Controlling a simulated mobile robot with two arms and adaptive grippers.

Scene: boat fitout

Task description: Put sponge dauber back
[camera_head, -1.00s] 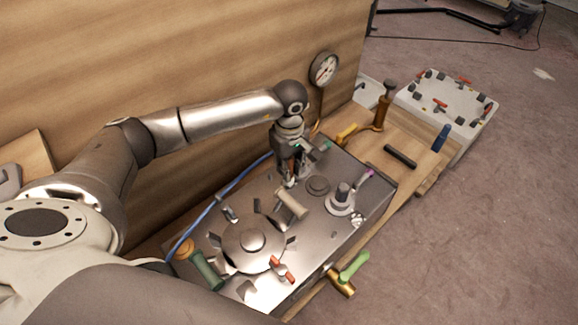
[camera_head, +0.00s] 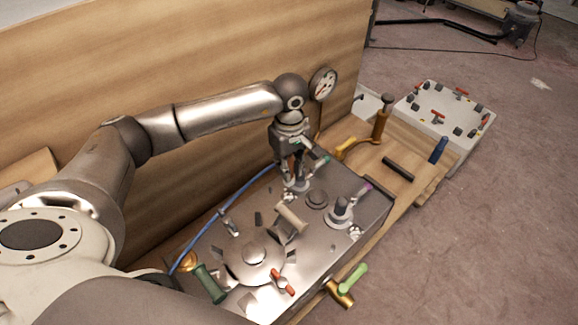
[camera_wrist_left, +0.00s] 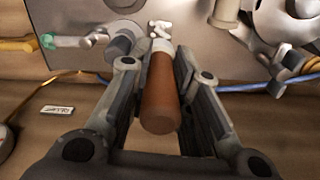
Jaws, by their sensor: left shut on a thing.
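My left gripper (camera_head: 295,180) is over the far side of the metal housing (camera_head: 375,205), pointing down. In the left wrist view, its fingers (camera_wrist_left: 160,68) are shut on a brown handle (camera_wrist_left: 160,98) with a pale collar, which looks like the sponge dauber. The handle lies lengthwise between the fingers, with its rounded end toward the camera. Its far end is hard to make out against small white fittings. My right gripper is not in view.
A cream cylinder (camera_head: 292,217) and a dark-knobbed fitting (camera_head: 341,208) stand close by on the housing. A gauge (camera_head: 323,84) rises behind. A blue cable (camera_head: 222,209) runs along the wooden wall. A black bar (camera_head: 398,168) and blue cylinder (camera_head: 438,150) are to the right.

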